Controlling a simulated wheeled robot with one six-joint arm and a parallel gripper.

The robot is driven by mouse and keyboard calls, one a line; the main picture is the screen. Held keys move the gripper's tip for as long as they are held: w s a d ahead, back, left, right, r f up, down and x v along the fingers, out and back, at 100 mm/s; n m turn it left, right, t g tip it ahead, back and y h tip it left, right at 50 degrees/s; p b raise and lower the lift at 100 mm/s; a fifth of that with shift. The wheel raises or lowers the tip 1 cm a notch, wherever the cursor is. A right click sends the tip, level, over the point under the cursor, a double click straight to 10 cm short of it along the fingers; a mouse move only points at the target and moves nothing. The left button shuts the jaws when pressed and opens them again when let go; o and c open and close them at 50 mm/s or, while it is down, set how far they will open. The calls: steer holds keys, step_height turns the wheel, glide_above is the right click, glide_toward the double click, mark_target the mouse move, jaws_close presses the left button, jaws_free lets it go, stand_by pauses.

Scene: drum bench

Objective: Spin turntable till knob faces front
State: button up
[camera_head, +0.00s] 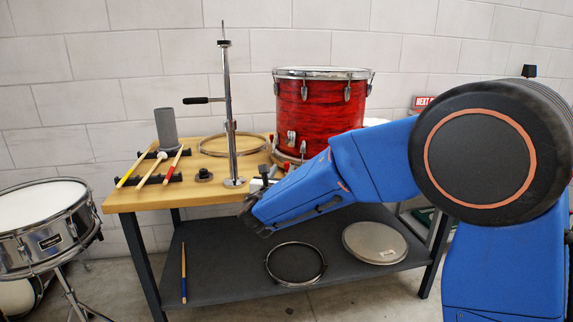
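A red drum (322,107) with chrome rims and lugs stands upright at the back right of the wooden bench. The turntable is not clearly visible; only a rim shows at the drum's base, and my arm hides part of it. I cannot make out a knob for certain. My blue arm comes in from the right, across the bench's right half. Its wrist is at the bench's front edge, left of and in front of the drum. Small grey parts around my gripper (264,180) show just above the wrist; its fingers are too small and hidden to read.
A tall metal stand (231,120) rises left of my gripper, with a hoop (232,145) behind it. Sticks on a rack (150,178) and a grey cylinder (166,128) are at left. The lower shelf (215,270) holds a hoop and a drumhead. A snare drum (42,225) stands left.

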mark_target(286, 164)
steer(key=shift+w+d, duration=0.25)
steer(key=shift+w, duration=1.55)
steer(key=shift+w+d, duration=0.2)
steer(key=shift+w, duration=1.55)
jaws_close()
